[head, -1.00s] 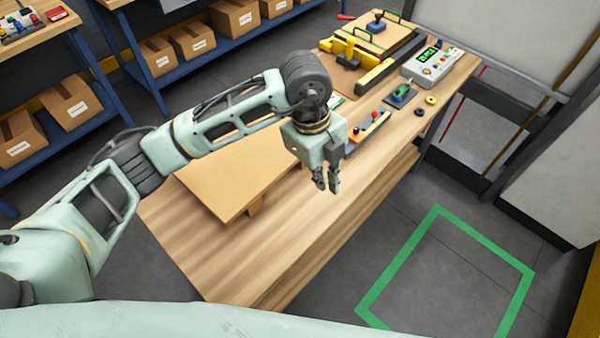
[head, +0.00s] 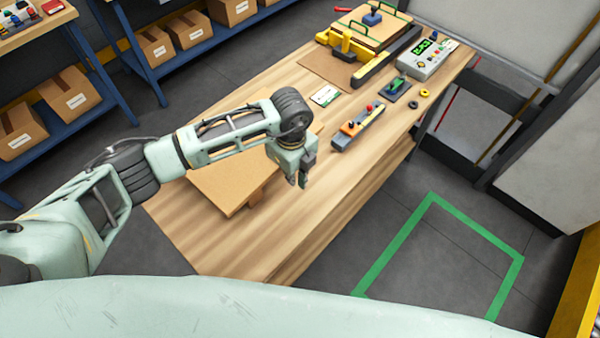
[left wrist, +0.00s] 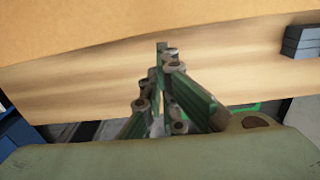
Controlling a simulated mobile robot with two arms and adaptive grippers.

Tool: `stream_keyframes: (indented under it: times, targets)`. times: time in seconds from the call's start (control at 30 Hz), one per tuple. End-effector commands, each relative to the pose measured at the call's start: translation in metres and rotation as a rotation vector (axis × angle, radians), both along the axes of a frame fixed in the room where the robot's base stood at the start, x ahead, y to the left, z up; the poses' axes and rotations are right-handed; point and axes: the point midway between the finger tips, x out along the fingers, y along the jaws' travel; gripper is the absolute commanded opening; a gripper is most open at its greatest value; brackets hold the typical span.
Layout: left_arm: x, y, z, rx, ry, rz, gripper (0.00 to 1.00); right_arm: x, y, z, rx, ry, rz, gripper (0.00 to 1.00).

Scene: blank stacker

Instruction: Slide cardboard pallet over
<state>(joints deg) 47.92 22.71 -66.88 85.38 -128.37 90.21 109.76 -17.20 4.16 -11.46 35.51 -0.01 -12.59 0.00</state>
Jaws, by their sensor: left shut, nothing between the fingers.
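The cardboard pallet (head: 225,190) is a flat brown board on low feet on the near part of the wooden table (head: 235,250). My left forearm hides part of its far side. My left gripper (head: 297,183) is shut and empty, pointing down by the pallet's right edge. In the left wrist view, the shut fingers (left wrist: 162,75) show over bare wood, with the pallet (left wrist: 130,25) beyond them. I cannot tell whether they touch it. My right gripper is not in view.
Farther along the table are a white card (head: 325,95), an orange and grey switch bar (head: 358,127), a control box with a green display (head: 428,58) and a yellow clamp fixture (head: 350,42). Boxes on blue shelves stand at left. Wood in front of the pallet is clear.

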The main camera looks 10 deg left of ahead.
Motion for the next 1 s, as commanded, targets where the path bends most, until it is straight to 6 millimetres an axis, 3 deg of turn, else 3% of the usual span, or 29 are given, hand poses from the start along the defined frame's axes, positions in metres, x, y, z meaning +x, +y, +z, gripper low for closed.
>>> stream_keyframes:
  times: [0.53, 0.9, 1.0]
  targets:
    - [0.008, 0.012, -0.002, 0.001, -0.001, 0.002, 0.0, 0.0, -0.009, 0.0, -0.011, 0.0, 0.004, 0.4]
    - [0.059, 0.085, -0.006, 0.005, -0.003, 0.007, 0.0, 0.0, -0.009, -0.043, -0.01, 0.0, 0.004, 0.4]
    - [0.067, 0.097, -0.004, 0.003, -0.002, 0.005, 0.0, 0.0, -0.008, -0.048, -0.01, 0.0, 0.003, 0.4]
